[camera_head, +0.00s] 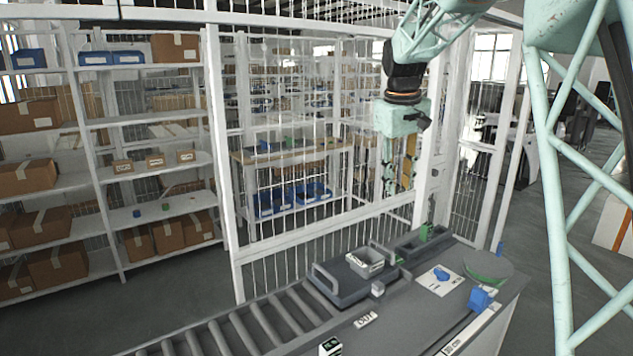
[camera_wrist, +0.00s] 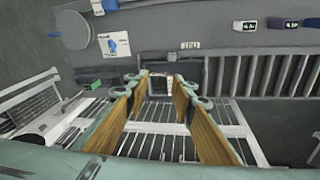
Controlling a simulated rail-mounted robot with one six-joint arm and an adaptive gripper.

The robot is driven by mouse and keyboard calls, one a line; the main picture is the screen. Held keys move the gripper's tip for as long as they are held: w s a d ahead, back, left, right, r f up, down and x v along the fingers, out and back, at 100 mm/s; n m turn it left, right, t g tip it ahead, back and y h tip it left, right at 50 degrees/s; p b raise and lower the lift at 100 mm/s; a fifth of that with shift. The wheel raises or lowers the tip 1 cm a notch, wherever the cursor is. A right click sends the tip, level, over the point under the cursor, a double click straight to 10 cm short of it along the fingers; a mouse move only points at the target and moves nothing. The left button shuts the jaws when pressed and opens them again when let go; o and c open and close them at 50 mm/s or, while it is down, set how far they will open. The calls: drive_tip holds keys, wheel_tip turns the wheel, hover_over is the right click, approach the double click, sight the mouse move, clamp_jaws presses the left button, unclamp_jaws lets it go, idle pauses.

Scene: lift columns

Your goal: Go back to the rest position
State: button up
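My gripper (camera_head: 399,186) hangs pointing down from my pale green arm, in the air above the far side of the workbench in the head view. In the wrist view its two brown-padded fingers (camera_wrist: 158,82) are spread apart with a clear gap between them. Nothing is held in the gap. A small light grey bin (camera_head: 366,262) sits in a dark tray (camera_head: 334,286) on the bench, below and to the left of the gripper in the head view. In the wrist view the bin shows beyond the fingertips, partly hidden.
Rollers (camera_head: 267,327) run left. A white mesh fence (camera_head: 300,215) stands behind.

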drive_tip(key=s+r+m+b, duration=0.1)
drive_tip(key=s+r+b, duration=0.1)
drive_tip(key=s, duration=1.3)
drive_tip(key=s+r+m+b, duration=0.1)
drive_tip(key=s+r+b, duration=0.1)
drive_tip(key=s, duration=1.3)
drive_tip(key=s+f+b, duration=0.1)
drive_tip(key=s+f, duration=0.3)
drive_tip(key=s, duration=0.5)
drive_tip(key=s+a+f+m+t+b, duration=0.1)
drive_tip(key=s+f, duration=0.3)
drive_tip(key=s, duration=0.6)
drive_tip(key=s+a+f+m+y, duration=0.1)
drive_tip(key=s+f, duration=0.2)
drive_tip(key=s, duration=0.6)
drive_tip(key=shift+s+f+t+b, duration=0.3)
drive_tip(key=shift+s+f+b, duration=0.05)
drive_tip(key=shift+f+b, duration=0.05)
